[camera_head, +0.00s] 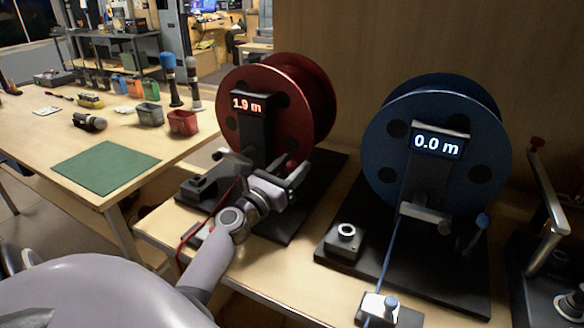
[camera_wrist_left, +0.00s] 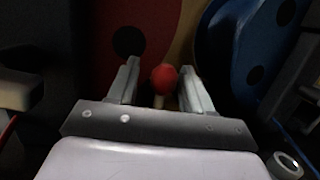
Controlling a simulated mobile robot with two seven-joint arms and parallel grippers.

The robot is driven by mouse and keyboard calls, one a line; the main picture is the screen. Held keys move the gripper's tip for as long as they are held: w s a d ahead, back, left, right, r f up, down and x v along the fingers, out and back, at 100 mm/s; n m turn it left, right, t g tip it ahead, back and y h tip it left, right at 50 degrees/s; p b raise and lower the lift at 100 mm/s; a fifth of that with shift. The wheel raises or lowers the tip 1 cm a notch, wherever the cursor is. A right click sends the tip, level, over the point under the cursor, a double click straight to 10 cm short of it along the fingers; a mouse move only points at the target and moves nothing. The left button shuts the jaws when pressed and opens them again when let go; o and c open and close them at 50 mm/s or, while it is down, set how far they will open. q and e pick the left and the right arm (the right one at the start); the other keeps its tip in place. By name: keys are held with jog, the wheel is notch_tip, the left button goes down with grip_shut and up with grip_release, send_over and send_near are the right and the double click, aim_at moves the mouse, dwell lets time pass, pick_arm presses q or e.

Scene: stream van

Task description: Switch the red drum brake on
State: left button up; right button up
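The red drum (camera_head: 300,90) stands on a dark base, its display reading 1.9 m. A small dark block (camera_head: 199,187), possibly its brake, sits at the base's left side; its switch state is too small to tell. My left gripper (camera_head: 284,176) is in front of the drum, at the red crank knob (camera_head: 291,162). In the left wrist view the red knob (camera_wrist_left: 163,79) lies between the open fingers (camera_wrist_left: 160,85), with a gap on each side. My left arm hides part of the base. My right gripper is not in view.
To the right stands a blue drum (camera_head: 437,105) reading 0.0 m, with a knob block (camera_head: 346,236) on its base. A metal crank (camera_head: 548,205) is at far right. The left table holds a green mat (camera_head: 105,166), a red bin (camera_head: 183,122) and tools.

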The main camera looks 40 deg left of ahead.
pick_arm(q)
jog(key=b+v, duration=0.1)
jog(key=v, duration=0.5)
jog(key=shift+s, duration=0.1)
jog(key=shift+s+f, duration=0.1)
jog(key=shift+s, duration=0.35)
dwell(0.4)
